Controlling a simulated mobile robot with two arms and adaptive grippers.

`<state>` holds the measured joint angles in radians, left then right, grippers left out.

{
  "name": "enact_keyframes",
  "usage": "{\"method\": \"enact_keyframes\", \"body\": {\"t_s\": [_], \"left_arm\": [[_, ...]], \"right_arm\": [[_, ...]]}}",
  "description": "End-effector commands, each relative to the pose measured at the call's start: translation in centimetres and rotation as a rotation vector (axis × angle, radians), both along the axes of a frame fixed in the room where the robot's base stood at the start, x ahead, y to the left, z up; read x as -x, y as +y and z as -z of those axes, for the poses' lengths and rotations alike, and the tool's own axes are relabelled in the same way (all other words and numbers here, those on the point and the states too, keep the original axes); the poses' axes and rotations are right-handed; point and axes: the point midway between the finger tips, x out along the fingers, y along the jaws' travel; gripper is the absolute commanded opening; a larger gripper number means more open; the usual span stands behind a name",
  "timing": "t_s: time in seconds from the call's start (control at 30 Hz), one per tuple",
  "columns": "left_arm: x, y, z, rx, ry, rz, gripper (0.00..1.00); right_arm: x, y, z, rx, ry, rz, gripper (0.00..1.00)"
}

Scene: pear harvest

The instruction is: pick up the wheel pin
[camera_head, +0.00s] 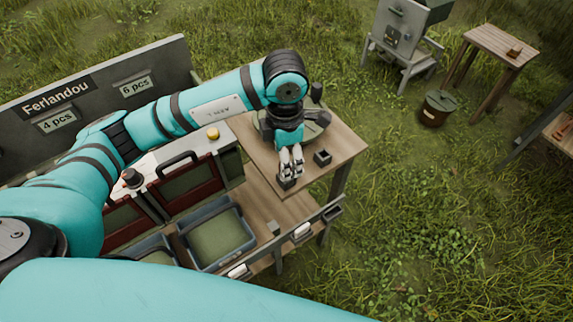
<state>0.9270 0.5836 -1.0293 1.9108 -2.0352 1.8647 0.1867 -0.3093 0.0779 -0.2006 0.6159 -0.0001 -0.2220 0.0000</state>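My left gripper (290,174) points down over the right part of the wooden table (343,148), near its front edge. A small dark block (286,184) is right at its fingertips. I cannot tell whether the fingers are closed on the block or only next to it. A second small dark square piece (322,156) lies on the table just right of the gripper. I cannot make out for certain which thing is the wheel pin; it may be hidden or too small. My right gripper is not in view.
A grey-green object stands behind the gripper, partly hidden. Left are a cabinet with a black handle (178,158), a yellow knob (213,134) and a sign board (100,85). A blue-grey crate (216,233) sits below. Grass, a stool (500,42) and a bucket (437,107) are at right.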

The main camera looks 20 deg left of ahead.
Motion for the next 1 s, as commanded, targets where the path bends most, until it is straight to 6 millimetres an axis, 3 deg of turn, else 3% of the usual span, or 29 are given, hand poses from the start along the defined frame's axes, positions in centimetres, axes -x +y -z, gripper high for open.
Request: {"method": "enact_keyframes", "body": {"t_s": [0.1,0.2,0.5,0.77,1.0], "left_arm": [[0.0,0.0,0.7,0.001,-0.001,0.000,0.60],[-0.2,0.0,1.3,0.000,0.003,-0.002,0.60],[-0.8,0.0,5.4,0.001,0.002,0.000,0.60],[-0.9,0.0,6.0,0.001,-0.002,0.000,0.60],[-0.9,0.0,5.9,0.000,-0.001,0.000,0.33]], "right_arm": [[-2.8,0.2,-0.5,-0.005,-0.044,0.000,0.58],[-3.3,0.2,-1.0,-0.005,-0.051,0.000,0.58],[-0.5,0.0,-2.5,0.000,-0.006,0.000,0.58],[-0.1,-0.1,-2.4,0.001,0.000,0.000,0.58],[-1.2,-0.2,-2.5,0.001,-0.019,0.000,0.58]]}}
